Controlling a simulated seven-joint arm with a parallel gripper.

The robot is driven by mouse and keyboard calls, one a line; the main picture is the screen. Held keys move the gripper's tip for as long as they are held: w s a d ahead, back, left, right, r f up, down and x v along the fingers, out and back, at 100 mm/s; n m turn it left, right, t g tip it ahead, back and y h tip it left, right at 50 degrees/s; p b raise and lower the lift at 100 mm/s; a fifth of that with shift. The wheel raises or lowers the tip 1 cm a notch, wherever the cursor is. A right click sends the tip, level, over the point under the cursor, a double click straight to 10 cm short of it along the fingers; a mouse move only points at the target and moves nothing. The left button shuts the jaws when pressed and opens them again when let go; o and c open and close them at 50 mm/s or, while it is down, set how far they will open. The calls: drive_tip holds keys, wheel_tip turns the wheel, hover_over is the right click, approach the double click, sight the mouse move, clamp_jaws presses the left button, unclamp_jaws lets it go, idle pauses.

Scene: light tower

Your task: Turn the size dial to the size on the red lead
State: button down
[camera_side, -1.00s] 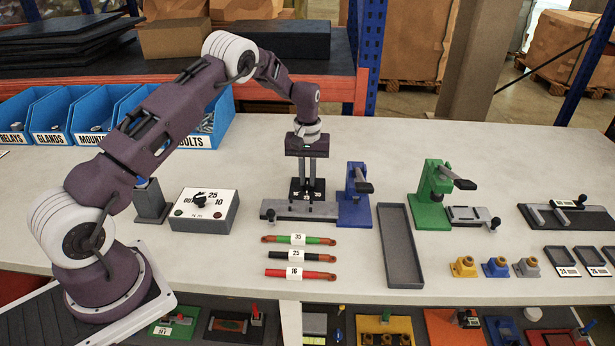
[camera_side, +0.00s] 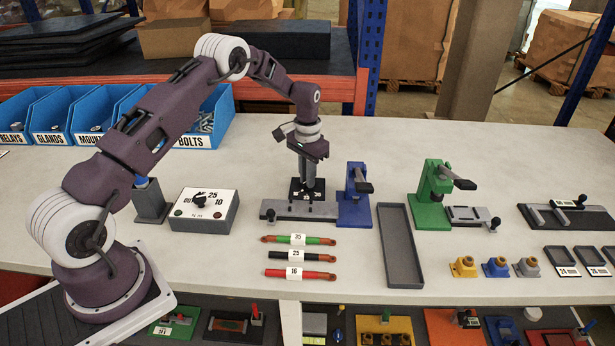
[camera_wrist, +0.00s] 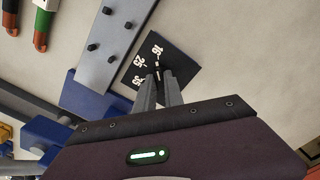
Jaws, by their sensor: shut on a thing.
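The size dial is a black plate at the back of a grey bar fixture (camera_side: 292,209), marked 16, 25 and 35 in the wrist view (camera_wrist: 134,67). My gripper (camera_wrist: 160,75) points down over the plate, its fingers shut on the dial's small knob. A small pale mark between the fingertips appears to face the 16, but the fingers hide most of the knob. The red lead (camera_side: 315,275) lies nearest the front edge and carries a white tag reading 16. The black lead (camera_side: 277,255), tagged 25, and the green lead (camera_side: 277,239), tagged 35, lie behind it.
A blue lever press (camera_side: 353,207) stands at the bar's right end, beside an empty grey tray (camera_side: 400,245). A grey box with a black knob (camera_side: 205,212) stands left. A green press (camera_side: 432,200) is farther right. Blue bins (camera_side: 55,115) line the back left.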

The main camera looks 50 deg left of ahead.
drive_tip(key=shift+m, duration=0.7)
drive_tip(key=c, duration=1.4)
unclamp_jaws()
drive_tip(key=shift+c, duration=0.2)
wheel_tip(320, 180, up, 7)
drive_tip(key=shift+r, duration=0.1)
